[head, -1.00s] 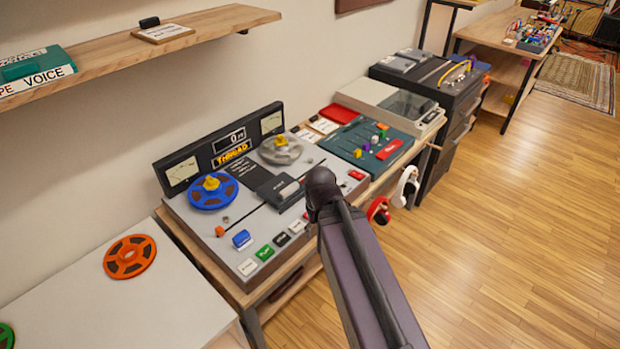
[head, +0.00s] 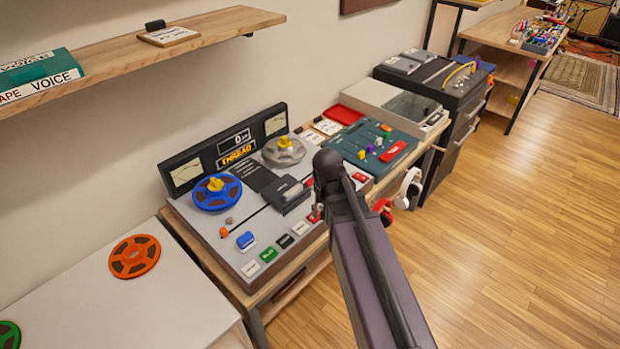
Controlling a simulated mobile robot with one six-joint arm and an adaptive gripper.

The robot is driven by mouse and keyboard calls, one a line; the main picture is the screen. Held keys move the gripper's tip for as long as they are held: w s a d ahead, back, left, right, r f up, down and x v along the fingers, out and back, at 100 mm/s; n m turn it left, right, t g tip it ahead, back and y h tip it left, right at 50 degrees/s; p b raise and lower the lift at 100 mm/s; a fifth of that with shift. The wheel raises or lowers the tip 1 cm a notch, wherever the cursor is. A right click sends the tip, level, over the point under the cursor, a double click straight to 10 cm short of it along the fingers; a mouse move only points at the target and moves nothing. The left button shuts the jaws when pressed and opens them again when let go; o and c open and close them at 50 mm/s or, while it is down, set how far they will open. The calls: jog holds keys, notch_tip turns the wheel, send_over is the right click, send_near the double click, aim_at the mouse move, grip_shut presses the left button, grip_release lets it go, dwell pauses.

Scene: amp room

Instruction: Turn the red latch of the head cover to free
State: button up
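The tape deck (head: 222,247) stands on a wooden bench against the wall. Its dark head cover (head: 284,195) sits between the blue reel (head: 216,191) and the grey reel (head: 284,151), with a lighter patch on top. A small red part (head: 309,182) shows just right of the cover, beside my arm; I cannot tell if it is the red latch or how it is turned. My arm reaches up from the lower right and hides the deck's right front part.
Colored buttons (head: 268,254) line the deck's front edge. A teal mixer (head: 374,147) lies to the right, with headphones (head: 409,188) hanging at the bench front. An orange reel (head: 132,256) lies on a white table at left. A shelf (head: 195,40) overhangs the back left. The floor at right is clear.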

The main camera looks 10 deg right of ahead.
aim_at(311, 179)
jog(key=w+r+m+p, duration=0.2)
jog(key=w+m, duration=0.2)
jog(key=w, duration=0.7)
jog(key=w+r+m+p, duration=0.2)
jog(key=w+r+m, duration=0.1)
jog(key=w, duration=0.9)
jog(key=shift+d+r+m+p, duration=0.2)
jog(key=shift+m+p, duration=0.2)
jog(key=shift+m, duration=0.4)
jog(key=shift+w+f, duration=0.1)
jog(key=shift+f, duration=0.05)
notch_tip(311, 179, down, 14)
jog(key=b, duration=1.3)
jog(key=shift+r+b, duration=0.25)
jog(key=shift+b, duration=0.15)
grip_shut()
jog(key=shift+d, duration=0.1)
